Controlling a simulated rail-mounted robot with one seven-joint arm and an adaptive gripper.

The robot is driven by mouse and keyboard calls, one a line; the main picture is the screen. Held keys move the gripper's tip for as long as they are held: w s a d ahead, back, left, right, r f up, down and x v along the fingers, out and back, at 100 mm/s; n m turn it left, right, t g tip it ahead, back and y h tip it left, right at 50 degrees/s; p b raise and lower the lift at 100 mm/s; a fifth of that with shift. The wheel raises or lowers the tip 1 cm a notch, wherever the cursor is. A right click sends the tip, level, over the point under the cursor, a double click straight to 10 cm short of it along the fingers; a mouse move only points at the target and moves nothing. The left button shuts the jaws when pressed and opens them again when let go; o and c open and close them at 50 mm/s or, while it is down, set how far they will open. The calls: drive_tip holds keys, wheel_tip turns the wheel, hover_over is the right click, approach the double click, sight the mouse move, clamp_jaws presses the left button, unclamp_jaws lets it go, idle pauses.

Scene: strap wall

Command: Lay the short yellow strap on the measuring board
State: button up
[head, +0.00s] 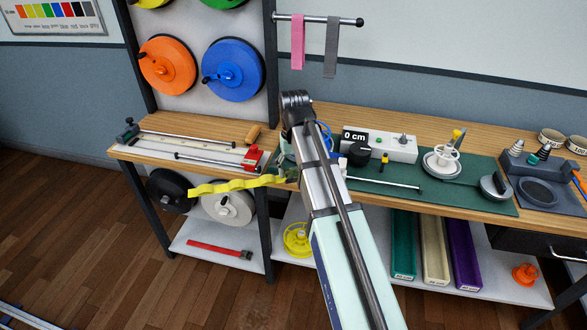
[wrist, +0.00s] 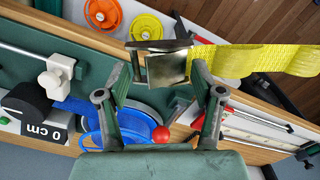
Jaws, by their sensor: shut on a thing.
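The yellow strap (head: 235,186) hangs in the air in front of the bench, stretching left from my gripper with a wavy sag. In the wrist view the strap (wrist: 260,60) runs off to the right from the fingertips. My gripper (wrist: 163,66) is shut on the strap's near end; in the head view my arm mostly hides the jaws. A white board with metal rails (head: 190,145) lies on the left bench, behind and above the strap. A green board (head: 370,170) with a "0 cm" readout (head: 355,137) lies to the right. I cannot tell which is the measuring board.
A red clamp block (head: 253,158) sits at the white board's right end. Black (head: 170,190) and white (head: 228,207) reels are below the bench top, close to the strap. Pink (head: 297,42) and grey (head: 331,52) straps hang from a rod above.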

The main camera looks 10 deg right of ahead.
drive_tip(key=w+a+r+p, duration=0.2)
drive_tip(key=a+p, duration=0.1)
drive_tip(key=a, duration=0.1)
drive_tip(key=r+m+p, duration=0.2)
drive_tip(key=m+p, duration=0.3)
drive_tip(key=p, duration=0.4)
hover_over(207, 153)
drive_tip(key=shift+s+f+b, duration=0.1)
drive_tip(key=shift+f+b, duration=2.15)
drive_tip(key=shift+f, duration=3.7)
drive_tip(key=o, duration=1.3)
